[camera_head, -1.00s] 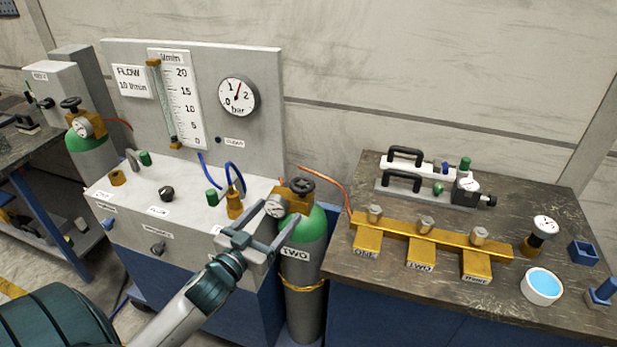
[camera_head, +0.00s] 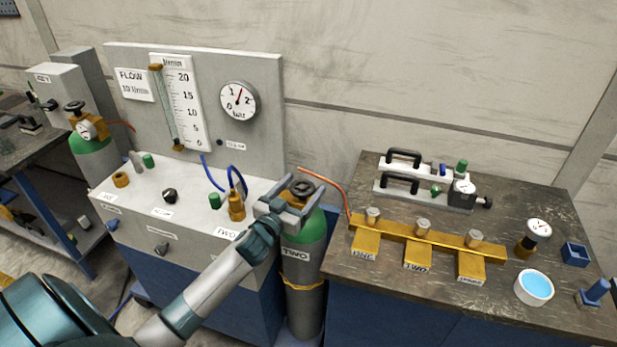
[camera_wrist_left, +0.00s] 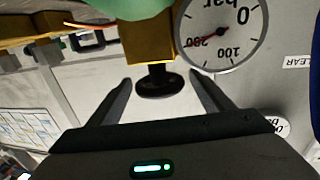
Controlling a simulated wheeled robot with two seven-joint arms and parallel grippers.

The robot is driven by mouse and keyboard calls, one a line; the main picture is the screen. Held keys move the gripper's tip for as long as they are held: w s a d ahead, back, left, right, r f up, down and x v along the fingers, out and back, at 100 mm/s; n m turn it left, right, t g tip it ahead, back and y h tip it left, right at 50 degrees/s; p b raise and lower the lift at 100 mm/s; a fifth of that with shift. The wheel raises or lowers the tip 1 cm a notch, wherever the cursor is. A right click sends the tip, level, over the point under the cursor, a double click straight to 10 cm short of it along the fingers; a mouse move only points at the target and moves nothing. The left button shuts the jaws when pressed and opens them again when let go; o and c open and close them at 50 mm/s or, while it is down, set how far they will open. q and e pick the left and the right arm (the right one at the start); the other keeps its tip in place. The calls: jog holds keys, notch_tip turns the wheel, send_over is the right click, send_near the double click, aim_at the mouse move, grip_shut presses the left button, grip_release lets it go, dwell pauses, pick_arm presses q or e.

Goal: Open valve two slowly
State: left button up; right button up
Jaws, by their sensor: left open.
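The green-topped grey cylinder labelled TWO (camera_head: 305,250) stands upright between the panel bench and the dark table. Its black valve handwheel (camera_head: 303,188) is on top, partly behind my left gripper (camera_head: 294,196). In the left wrist view the picture is upside down: the handwheel (camera_wrist_left: 158,85) hangs from a brass valve body (camera_wrist_left: 150,40), between the lines of my open left fingers (camera_wrist_left: 161,78). Both fingers look clear of the wheel; I cannot tell the remaining depth. A round gauge (camera_wrist_left: 222,32) sits beside the valve, its red needle near 200. My right gripper is not in view.
The panel bench (camera_head: 150,205) has a flow tube and a bar dial (camera_head: 238,100). Another green cylinder (camera_head: 95,155) stands at left. The dark table (camera_head: 400,290) at right holds a brass manifold (camera_head: 430,238) and a white bowl (camera_head: 534,288). A copper tube (camera_head: 328,180) runs from the valve.

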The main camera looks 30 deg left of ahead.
aim_at(309, 180)
pick_arm(q)
jog(key=shift+w+a+p, duration=0.1)
jog(key=shift+w+p, duration=0.2)
jog(key=shift+w, duration=1.55)
jog(key=c, duration=1.1)
